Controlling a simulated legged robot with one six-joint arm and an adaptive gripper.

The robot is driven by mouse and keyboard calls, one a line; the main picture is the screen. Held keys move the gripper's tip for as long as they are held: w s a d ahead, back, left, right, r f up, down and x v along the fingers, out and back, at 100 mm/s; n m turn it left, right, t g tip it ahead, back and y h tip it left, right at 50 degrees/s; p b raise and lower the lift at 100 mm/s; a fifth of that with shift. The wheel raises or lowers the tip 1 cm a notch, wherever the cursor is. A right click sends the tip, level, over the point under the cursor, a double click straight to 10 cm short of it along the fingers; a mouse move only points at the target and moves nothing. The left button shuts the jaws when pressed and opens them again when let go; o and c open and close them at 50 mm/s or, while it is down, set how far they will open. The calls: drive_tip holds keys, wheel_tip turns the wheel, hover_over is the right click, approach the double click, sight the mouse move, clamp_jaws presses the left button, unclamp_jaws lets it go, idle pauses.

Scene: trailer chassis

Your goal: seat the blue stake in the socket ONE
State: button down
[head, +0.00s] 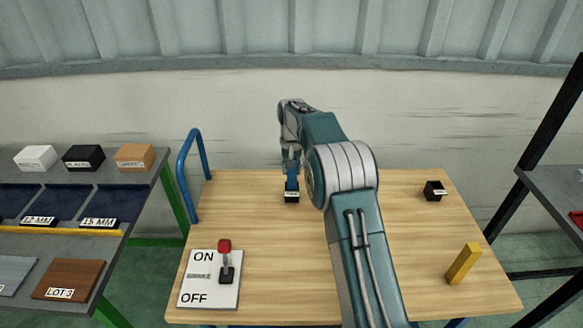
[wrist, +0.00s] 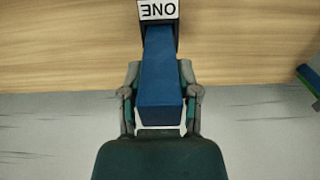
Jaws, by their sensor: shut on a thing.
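The blue stake (wrist: 161,80) is between the fingers of my gripper (wrist: 160,90), which is shut on it. In the head view the stake (head: 292,183) is upright below my gripper (head: 291,160) at the table's far side. The black socket ONE (wrist: 158,12) is at the stake's far end in the wrist view, its label upside down. It also shows under the stake in the head view (head: 292,198). The stake's lower end meets the socket's top and seems to enter it; how deep is hidden.
A second black socket block (head: 434,191) stands at the table's right, its label too small to read. A yellow stake (head: 463,264) is at the front right. A switch panel (head: 210,290) with a red-knobbed lever lies front left. A blue rail (head: 183,170) rises at the left edge.

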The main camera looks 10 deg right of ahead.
drive_tip(key=shift+f, duration=0.45)
drive_tip(key=shift+c, duration=1.3)
unclamp_jaws()
wheel_tip(320, 180, up, 12)
drive_tip(key=shift+f, duration=0.1)
